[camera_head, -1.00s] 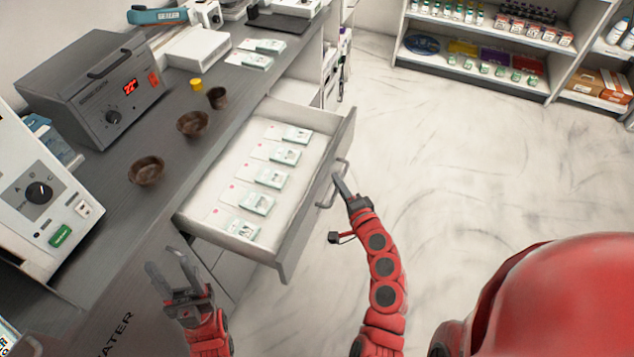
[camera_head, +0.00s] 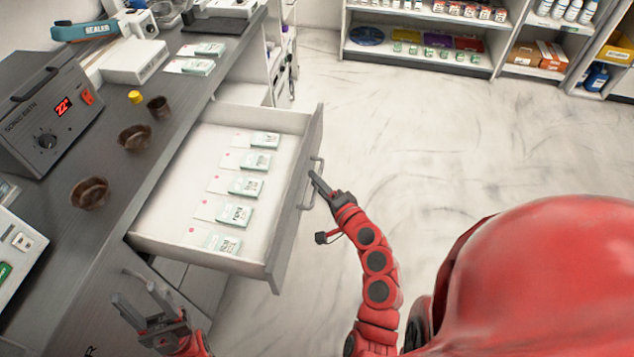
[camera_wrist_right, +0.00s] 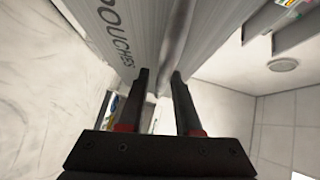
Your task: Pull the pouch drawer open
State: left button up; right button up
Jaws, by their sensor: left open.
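The pouch drawer (camera_head: 170,215) is pulled out from the counter, with several green-and-white pouch packs (camera_head: 237,213) lying in it. My right gripper (camera_head: 315,178) is at the bar handle (camera_head: 306,196) on the drawer front. In the right wrist view, the drawer front (camera_wrist_right: 115,35) reads "POUCHES", and the two fingers (camera_wrist_right: 160,75) sit either side of the handle bar (camera_wrist_right: 177,35), closed around it. The exact contact is partly hidden. My left gripper (camera_head: 133,291) is open and empty, low beside the counter, left of the drawer's near corner.
Shelves (camera_head: 420,58) stand at the back. The pale floor (camera_head: 430,150) right of the drawer is clear.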

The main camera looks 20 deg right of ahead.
jog(key=shift+o, duration=0.6)
jog(key=s+d+r, duration=0.1)
jog(key=s, duration=0.7)
jog(key=s+d+r, duration=0.1)
jog(key=s, duration=0.8)
jog(key=shift+d+r, duration=0.25)
